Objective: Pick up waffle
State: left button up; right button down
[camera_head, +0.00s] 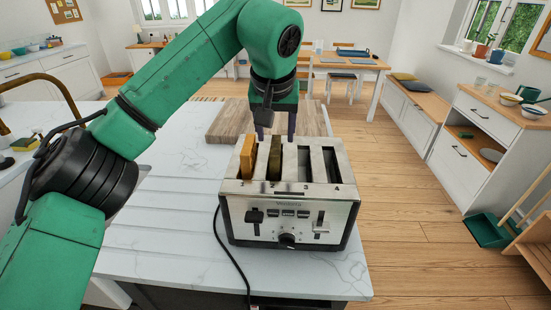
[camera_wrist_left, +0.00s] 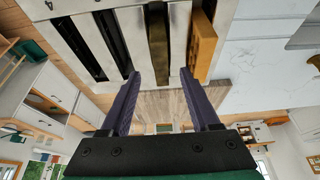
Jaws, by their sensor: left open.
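A silver toaster (camera_head: 290,220) with several numbered slots stands on the white marble counter. A golden waffle-like slice (camera_head: 248,156) sticks up from slot 1, and a dark brown slice (camera_head: 275,160) from slot 2; I cannot tell for sure which is the waffle. My left gripper (camera_head: 275,135) is open and empty, pointing down just behind the toaster. In the left wrist view, its fingers (camera_wrist_left: 160,75) are spread either side of the dark slice's line (camera_wrist_left: 159,40), apart from it. The golden slice (camera_wrist_left: 205,45) lies right of the right fingertip. My right gripper is out of view.
A wooden board (camera_head: 228,122) lies on the counter behind the toaster. A black cord (camera_head: 230,262) hangs from the toaster's left side. The counter left of the toaster (camera_head: 165,215) is clear. A faucet (camera_head: 45,82) rises at the left.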

aim_at(275, 145)
pick_arm(q)
jog(key=p+x, duration=0.2)
jog(key=x, duration=0.3)
jog(key=shift+a+f, duration=0.1)
jog(key=shift+w+f, duration=0.15)
jog(key=shift+f, duration=0.1)
grip_shut()
jog(key=shift+r, duration=0.15)
